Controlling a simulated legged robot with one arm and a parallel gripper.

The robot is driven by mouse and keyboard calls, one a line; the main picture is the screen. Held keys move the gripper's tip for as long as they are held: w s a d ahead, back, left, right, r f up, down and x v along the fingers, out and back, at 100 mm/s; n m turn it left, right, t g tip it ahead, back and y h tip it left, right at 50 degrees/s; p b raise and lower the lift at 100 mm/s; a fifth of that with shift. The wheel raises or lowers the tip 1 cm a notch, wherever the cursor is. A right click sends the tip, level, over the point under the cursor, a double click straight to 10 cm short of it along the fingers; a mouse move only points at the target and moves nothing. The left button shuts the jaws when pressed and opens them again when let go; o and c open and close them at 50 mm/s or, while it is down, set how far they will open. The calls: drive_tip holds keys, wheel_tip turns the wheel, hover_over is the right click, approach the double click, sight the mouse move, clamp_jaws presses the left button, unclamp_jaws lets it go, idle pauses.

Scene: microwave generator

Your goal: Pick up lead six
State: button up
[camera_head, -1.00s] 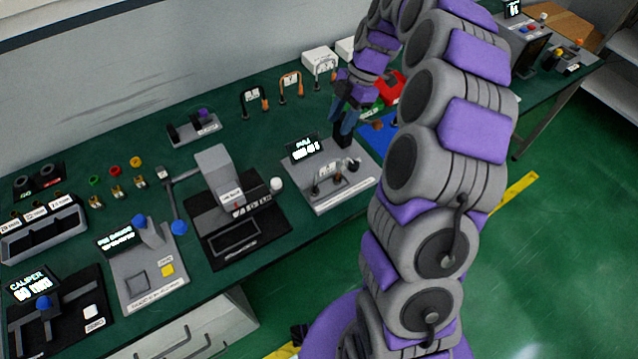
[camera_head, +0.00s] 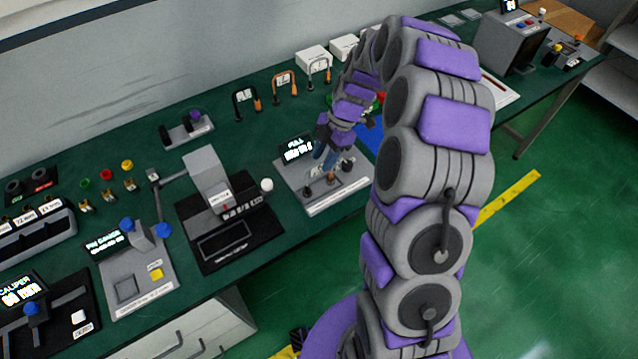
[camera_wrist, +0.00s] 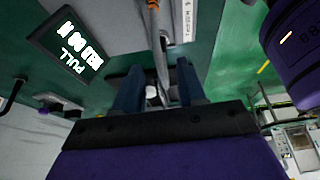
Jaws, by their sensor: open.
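The pull tester (camera_head: 335,190) is a grey plate with a lit "PULL" display (camera_head: 297,148). A lead with a thin grey cable (camera_wrist: 160,60) and an orange end (camera_wrist: 153,4) lies on it. My gripper (camera_head: 325,153) is low over this plate. In the wrist view my gripper (camera_wrist: 158,78) is open, with blue fingers on either side of the grey cable. I cannot tell whether they touch it. Black (camera_head: 246,102), orange (camera_head: 284,85) and grey (camera_head: 319,72) leads stand at the back. I cannot read which lead is six.
A black-based press (camera_head: 225,215) with a white knob stands left of the tester. A blue mat (camera_head: 370,138) lies to its right, partly hidden by my arm. White boxes (camera_head: 312,58) stand against the back wall.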

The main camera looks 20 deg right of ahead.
sight(314, 169)
drive_tip(key=a+f, duration=0.1)
drive_tip(key=f, duration=0.1)
drive_tip(key=a+f+b, duration=0.1)
drive_tip(key=a+f, duration=0.1)
drive_tip(key=shift+s, duration=0.4)
drive_tip(key=shift+a+r, duration=0.1)
drive_tip(key=shift+a, duration=0.05)
drive_tip(key=shift+c, duration=0.6)
drive_tip(key=shift+d, duration=1.1)
drive_tip(key=c, duration=0.6)
drive_tip(key=shift+a, duration=0.9)
clamp_jaws()
drive_tip(key=shift+d, duration=0.1)
